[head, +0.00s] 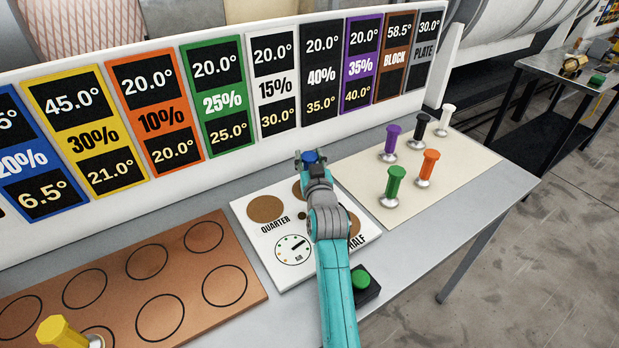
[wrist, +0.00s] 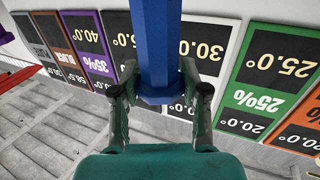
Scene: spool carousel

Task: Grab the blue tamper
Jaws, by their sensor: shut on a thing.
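The blue tamper's handle (wrist: 157,50) is a long blue faceted shaft in the middle of the wrist view. My gripper (wrist: 160,88) has its two fingers on either side of the shaft and is shut on it. In the head view my gripper (head: 312,160) is above the white panel, with a small blue bit of the tamper (head: 309,156) showing at its tip. The tamper's lower end is hidden in the head view.
A cream board (head: 465,160) at right holds purple, black, white, orange and green tampers. A copper plate (head: 238,262) with black circles lies at left, with a yellow tamper (head: 60,333). A green button (head: 361,280) sits right of my arm. Coloured signs line the back wall.

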